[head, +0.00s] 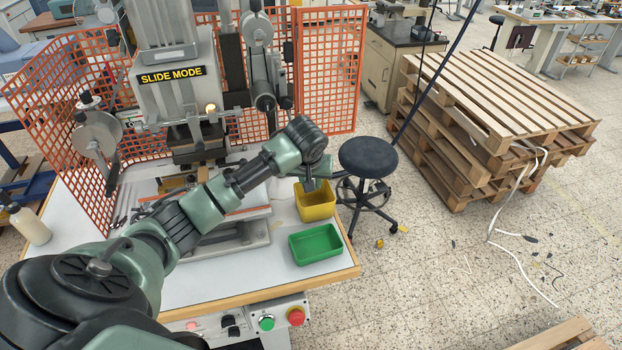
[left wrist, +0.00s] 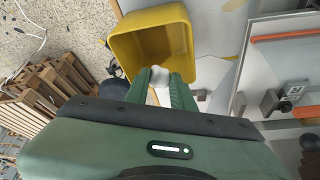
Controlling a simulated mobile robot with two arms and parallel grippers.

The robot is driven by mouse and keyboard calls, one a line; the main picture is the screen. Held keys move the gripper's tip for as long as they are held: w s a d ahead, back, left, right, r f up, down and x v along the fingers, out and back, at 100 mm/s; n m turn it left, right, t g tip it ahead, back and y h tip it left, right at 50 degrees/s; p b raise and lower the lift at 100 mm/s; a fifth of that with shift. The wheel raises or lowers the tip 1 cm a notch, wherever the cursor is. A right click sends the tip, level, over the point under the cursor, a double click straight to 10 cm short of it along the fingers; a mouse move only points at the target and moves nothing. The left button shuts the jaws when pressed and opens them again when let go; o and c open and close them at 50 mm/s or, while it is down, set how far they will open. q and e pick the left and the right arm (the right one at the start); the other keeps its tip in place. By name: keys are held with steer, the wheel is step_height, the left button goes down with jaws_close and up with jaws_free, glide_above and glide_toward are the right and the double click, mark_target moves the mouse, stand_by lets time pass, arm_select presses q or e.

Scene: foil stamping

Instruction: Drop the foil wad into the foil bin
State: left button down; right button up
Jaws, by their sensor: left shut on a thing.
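The yellow bin (head: 316,212) stands open-topped on the table's right side, behind a green tray (head: 318,244). My left gripper (head: 312,183) is above the yellow bin, pointing down. In the left wrist view my left gripper (left wrist: 160,82) is shut on a small pale grey foil wad (left wrist: 158,74), which shows between the fingertips. There the wad overlaps the near edge of the yellow bin's opening (left wrist: 120,45); its height over the bin is hard to judge. In the head view the wad is hidden. My right gripper is in neither view.
A stamping press (head: 170,80) with a "SLIDE MODE" sign stands at the back of the table, flanked by orange mesh guards (head: 328,75). A black stool (head: 368,157) is right of the table. Stacked pallets (head: 490,110) stand farther right. A cream bottle (head: 30,226) is at left.

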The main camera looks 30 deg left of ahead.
arm_select(q)
steer(key=c, duration=1.4)
jaws_free()
steer(key=shift+c, duration=0.2)
steer(key=o, duration=0.3)
steer(key=shift+w+a+f, duration=0.15)
steer(key=shift+s+d+r, duration=0.2)
steer(key=shift+s+r, duration=0.05)
steer(key=shift+r, duration=0.25)
steer(key=b+v, duration=0.2)
steer(key=v, duration=0.4)
steer(key=shift+s+r, duration=0.15)
steer(key=shift+r, duration=0.15)
